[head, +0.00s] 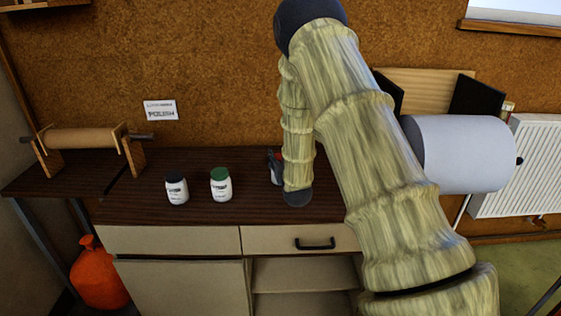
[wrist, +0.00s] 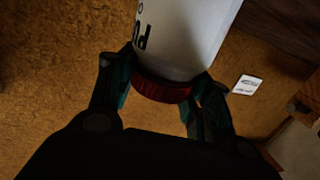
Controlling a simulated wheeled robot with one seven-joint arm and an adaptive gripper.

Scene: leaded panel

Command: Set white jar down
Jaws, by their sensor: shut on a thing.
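A white jar (wrist: 185,40) with dark lettering and a red lid (wrist: 160,91) fills the upper middle of the wrist view. My gripper (wrist: 164,84) is shut on it, with one finger on each side at the lid end. In the head view my gripper (head: 275,168) is over the right part of the dark wooden counter (head: 135,207), partly behind my arm. I cannot tell whether the jar touches the counter.
A white jar with a black lid (head: 177,190) and one with a green lid (head: 221,185) stand left of my gripper. A paper roll (head: 80,140) is at the far left.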

